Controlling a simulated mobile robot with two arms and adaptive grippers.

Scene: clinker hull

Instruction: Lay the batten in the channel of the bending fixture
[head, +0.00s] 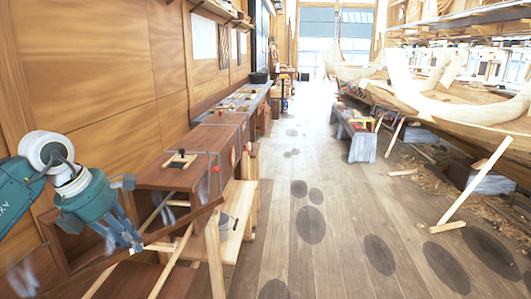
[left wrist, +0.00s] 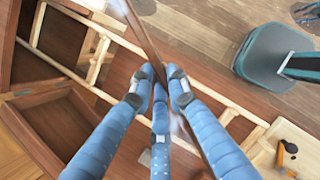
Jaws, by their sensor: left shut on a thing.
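My left gripper (head: 128,245) is at the lower left of the head view, in front of the brown wooden box. In the left wrist view the gripper (left wrist: 160,80) is shut on a thin dark brown batten (left wrist: 143,38). The batten runs from the top edge down between the fingers, with its lower part partly hidden by them. In the head view the dark batten (head: 192,214) slants up to the right from the gripper. My right gripper is not in view.
A brown box (head: 205,150) with a small handled piece on top stands along the left wall. Pale wood framing (left wrist: 72,72) lies beneath the gripper.

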